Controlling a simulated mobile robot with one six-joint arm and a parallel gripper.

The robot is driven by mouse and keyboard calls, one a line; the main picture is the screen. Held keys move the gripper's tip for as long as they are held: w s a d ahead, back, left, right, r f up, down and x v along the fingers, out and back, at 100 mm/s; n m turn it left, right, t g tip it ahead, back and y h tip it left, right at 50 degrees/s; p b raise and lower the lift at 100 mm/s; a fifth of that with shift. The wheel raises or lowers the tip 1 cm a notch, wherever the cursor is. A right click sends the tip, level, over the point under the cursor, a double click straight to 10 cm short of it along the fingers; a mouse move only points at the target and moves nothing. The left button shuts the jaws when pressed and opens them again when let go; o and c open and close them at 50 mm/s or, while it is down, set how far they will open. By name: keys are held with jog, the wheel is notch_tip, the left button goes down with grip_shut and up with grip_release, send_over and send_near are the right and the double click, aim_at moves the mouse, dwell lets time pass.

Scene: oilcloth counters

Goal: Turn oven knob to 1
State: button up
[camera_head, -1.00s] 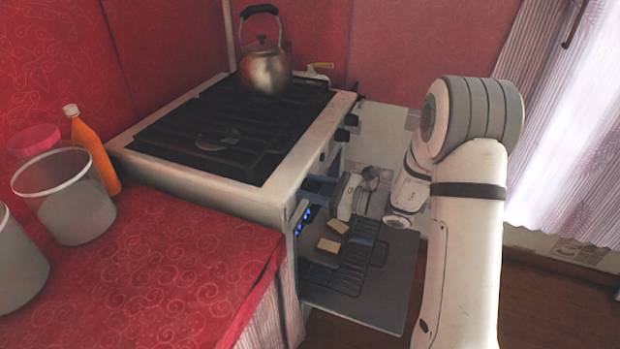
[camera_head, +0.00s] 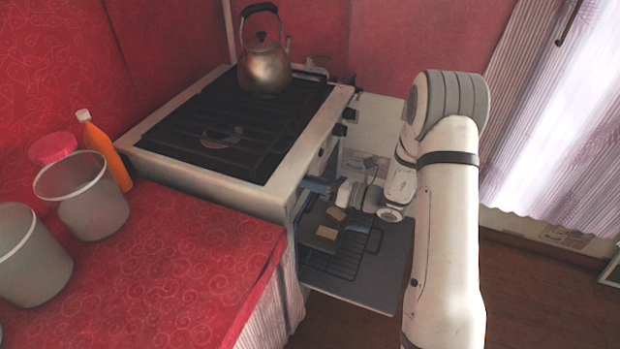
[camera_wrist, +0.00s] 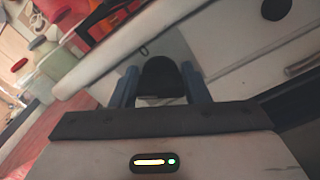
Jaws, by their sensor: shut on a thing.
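My gripper (camera_wrist: 160,88) is shut on a dark, rounded oven knob (camera_wrist: 160,72), which sits between its two blue-grey fingers in the wrist view. In the head view my gripper (camera_head: 318,186) is at the front of the white oven (camera_head: 215,196), low on the near side, and the held knob is hidden there. The number marks on the knob cannot be read. Other dark knobs (camera_head: 349,114) are farther along the oven front. One more dark knob (camera_wrist: 276,8) shows at the top right of the wrist view.
The oven door (camera_head: 385,265) is open below my gripper, with a rack and two bread pieces (camera_head: 327,233) on a tray. A kettle (camera_head: 265,70) stands on the hob. Containers (camera_head: 95,208) and an orange bottle (camera_head: 107,156) stand on the red counter (camera_head: 190,260).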

jog(key=shift+w+d+r, duration=0.1)
jog(key=shift+w+d, duration=0.05)
jog(key=shift+w, duration=0.1)
jog(key=o, duration=0.7)
jog(key=shift+o, duration=1.4)
jog(key=shift+s, duration=0.1)
jog(key=v, duration=0.7)
jog(key=shift+d, duration=0.35)
jog(key=shift+s, duration=0.1)
jog(key=shift+c, duration=0.4)
